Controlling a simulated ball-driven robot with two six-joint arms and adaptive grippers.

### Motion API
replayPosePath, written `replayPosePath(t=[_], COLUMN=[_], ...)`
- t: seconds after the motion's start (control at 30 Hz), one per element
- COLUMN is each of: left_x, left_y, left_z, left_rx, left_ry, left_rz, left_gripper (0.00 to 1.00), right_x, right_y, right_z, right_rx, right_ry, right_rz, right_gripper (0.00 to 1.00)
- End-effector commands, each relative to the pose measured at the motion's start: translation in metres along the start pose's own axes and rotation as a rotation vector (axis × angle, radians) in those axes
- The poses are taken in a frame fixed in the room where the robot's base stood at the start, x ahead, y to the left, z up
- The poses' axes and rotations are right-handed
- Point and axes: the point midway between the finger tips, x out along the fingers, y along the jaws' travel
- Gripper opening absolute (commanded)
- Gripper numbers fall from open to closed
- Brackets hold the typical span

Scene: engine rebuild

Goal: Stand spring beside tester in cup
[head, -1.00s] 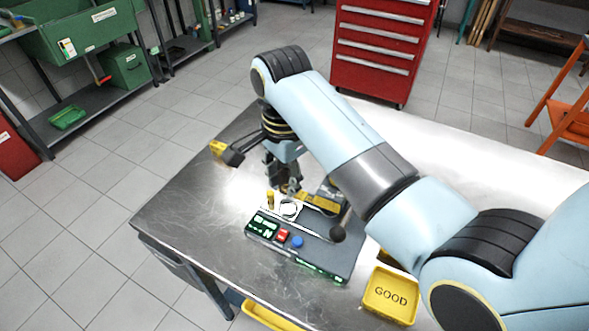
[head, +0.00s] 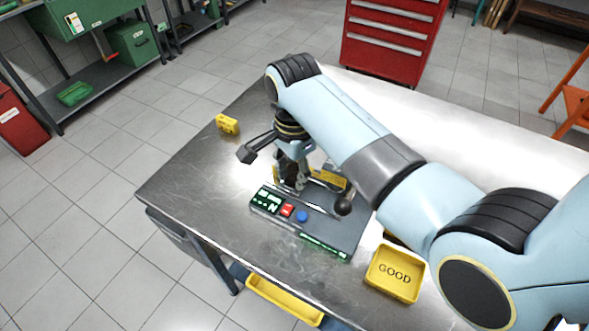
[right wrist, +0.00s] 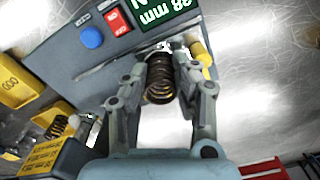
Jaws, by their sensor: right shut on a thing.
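The tester (head: 325,226) is a flat grey box on the metal table with a green display, a red button and a blue button; it also shows in the right wrist view (right wrist: 62,52). My right gripper (head: 290,184) is low over the tester's far left end. In the right wrist view it (right wrist: 160,62) is shut on a dark coil spring (right wrist: 160,82), which sits between the two fingers. A bright metal part shows at the spring's far end; I cannot tell whether the spring touches it. The cup is hidden behind the gripper and spring. My left gripper is out of view.
A yellow GOOD tray (head: 395,273) stands right of the tester. A yellow block (head: 227,124) lies near the table's left edge. A second spring (right wrist: 57,126) shows by a yellow part at left.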

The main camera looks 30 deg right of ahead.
Motion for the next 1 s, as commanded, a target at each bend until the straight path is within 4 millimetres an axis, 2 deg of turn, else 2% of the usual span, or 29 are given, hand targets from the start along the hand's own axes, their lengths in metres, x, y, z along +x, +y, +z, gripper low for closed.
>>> replayPosePath(t=[0.17, 0.2, 0.37, 0.83, 1.0], left_x=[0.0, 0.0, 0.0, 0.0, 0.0], left_y=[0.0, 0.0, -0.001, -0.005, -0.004], left_z=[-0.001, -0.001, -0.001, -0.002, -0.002], left_rx=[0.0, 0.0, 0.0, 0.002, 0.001], left_ry=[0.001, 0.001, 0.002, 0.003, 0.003], left_rz=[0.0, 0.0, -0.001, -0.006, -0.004], left_gripper=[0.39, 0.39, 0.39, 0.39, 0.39], right_x=[0.001, 0.001, 0.001, -0.001, -0.02], right_y=[0.0, 0.0, 0.0, -0.002, -0.002], right_z=[0.001, 0.001, 0.001, 0.001, 0.001], right_rx=[0.0, 0.0, 0.0, 0.0, 0.0], right_ry=[-0.002, -0.002, -0.003, -0.002, -0.002], right_rz=[-0.001, -0.001, -0.002, -0.005, -0.008], right_gripper=[0.0, 0.32, 0.53, 0.54, 0.54])
